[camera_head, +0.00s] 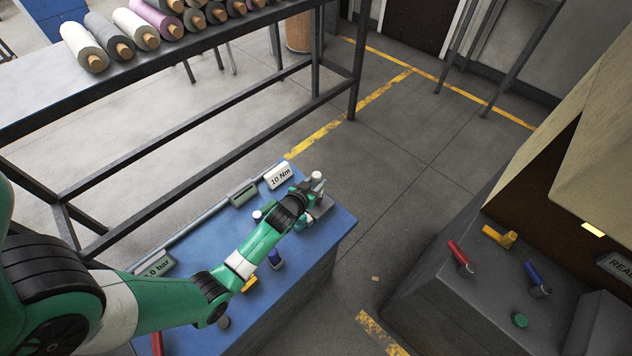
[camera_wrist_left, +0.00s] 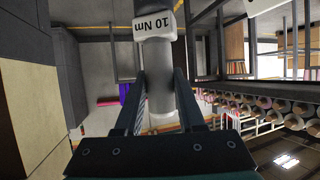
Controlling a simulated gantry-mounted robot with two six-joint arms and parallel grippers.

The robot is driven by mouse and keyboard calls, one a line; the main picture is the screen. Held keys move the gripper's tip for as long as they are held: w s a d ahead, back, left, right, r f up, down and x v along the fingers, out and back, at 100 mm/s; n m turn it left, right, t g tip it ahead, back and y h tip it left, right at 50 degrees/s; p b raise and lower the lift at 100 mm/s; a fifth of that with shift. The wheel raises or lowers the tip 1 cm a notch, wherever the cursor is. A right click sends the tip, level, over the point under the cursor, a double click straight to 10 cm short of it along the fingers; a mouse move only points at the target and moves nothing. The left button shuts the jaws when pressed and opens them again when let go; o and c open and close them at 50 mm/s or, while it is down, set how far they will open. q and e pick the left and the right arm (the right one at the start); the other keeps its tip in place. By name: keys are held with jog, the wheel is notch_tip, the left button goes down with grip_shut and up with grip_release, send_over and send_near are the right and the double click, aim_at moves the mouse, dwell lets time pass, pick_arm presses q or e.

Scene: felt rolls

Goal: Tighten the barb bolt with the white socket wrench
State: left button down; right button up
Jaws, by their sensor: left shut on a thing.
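My left gripper (camera_head: 313,191) is at the far right corner of the blue bench, beside the white "10 Nm" sign (camera_head: 279,177). It is shut on a pale grey-white cylindrical tool, which I take to be the white socket wrench (camera_head: 317,176); its white top shows above the fingers. The barb bolt cannot be made out. The wrench's lower end is hidden in the head view. My right gripper is not in view.
The blue bench (camera_head: 318,237) carries a blue-handled tool (camera_head: 275,259), a red handle (camera_head: 157,343) and a rear pipe (camera_head: 205,216). A rack with felt rolls (camera_head: 85,47) stands behind. A grey machine (camera_head: 450,300) stands at right across open floor.

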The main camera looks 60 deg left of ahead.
pick_arm(q)
jog(key=shift+f+b, duration=0.75)
jog(key=shift+f, duration=0.05)
dwell(6.6)
